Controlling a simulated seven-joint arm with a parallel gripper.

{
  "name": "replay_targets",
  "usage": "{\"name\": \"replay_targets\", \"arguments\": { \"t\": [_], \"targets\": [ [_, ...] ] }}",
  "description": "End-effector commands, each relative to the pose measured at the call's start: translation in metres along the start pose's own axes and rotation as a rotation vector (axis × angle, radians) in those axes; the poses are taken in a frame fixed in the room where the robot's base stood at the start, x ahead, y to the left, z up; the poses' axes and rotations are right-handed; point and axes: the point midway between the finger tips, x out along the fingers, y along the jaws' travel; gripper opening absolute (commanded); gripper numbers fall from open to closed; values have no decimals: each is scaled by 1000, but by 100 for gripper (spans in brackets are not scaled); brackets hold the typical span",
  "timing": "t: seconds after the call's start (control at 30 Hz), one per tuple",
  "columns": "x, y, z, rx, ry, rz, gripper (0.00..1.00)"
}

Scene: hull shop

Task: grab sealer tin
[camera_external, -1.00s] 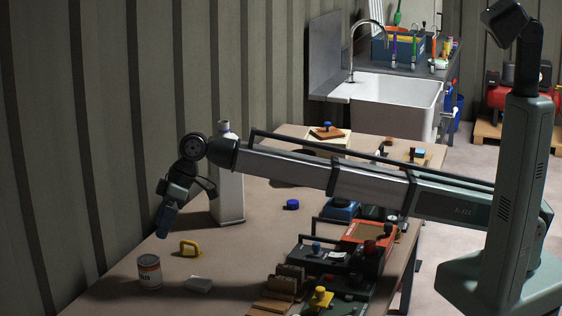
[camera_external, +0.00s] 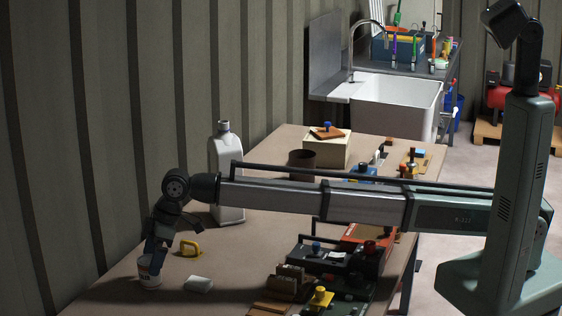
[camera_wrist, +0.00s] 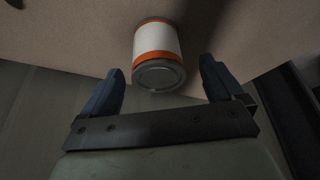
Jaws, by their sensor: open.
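The sealer tin (camera_external: 149,277) stands upright on the near left part of the workbench, its upper part partly hidden by my gripper (camera_external: 155,258). In the wrist view the tin (camera_wrist: 158,50) has a white label with orange bands and a grey metal end. My gripper also shows in the wrist view (camera_wrist: 163,90), with its two blue fingers spread wide. The tin's grey end lies between the fingertips in that picture, with a gap to each finger. I cannot tell from these views how far down its sides the fingers reach.
A yellow handle-shaped object (camera_external: 188,248) and a small white block (camera_external: 199,284) lie close to the right of the tin. A tall pale bottle (camera_external: 226,165) stands behind. Dark trays and tools (camera_external: 325,262) crowd the bench's right side. The corrugated wall (camera_external: 60,150) borders the left.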

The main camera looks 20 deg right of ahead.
Motion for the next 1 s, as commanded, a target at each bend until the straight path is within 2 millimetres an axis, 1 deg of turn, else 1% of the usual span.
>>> {"name": "replay_targets", "arguments": {
  "t": [0.17,0.4,0.5,0.73,0.77,1.0],
  "targets": [
    [11,1,-1,0,0,0,94],
    [41,3,-2,0,0,-1,94],
    [50,3,-1,1,0,0,94],
    [52,3,-1,1,2,0,94],
    [52,3,-1,1,2,0,94],
    [52,3,-1,1,2,0,71]
  ]
}}
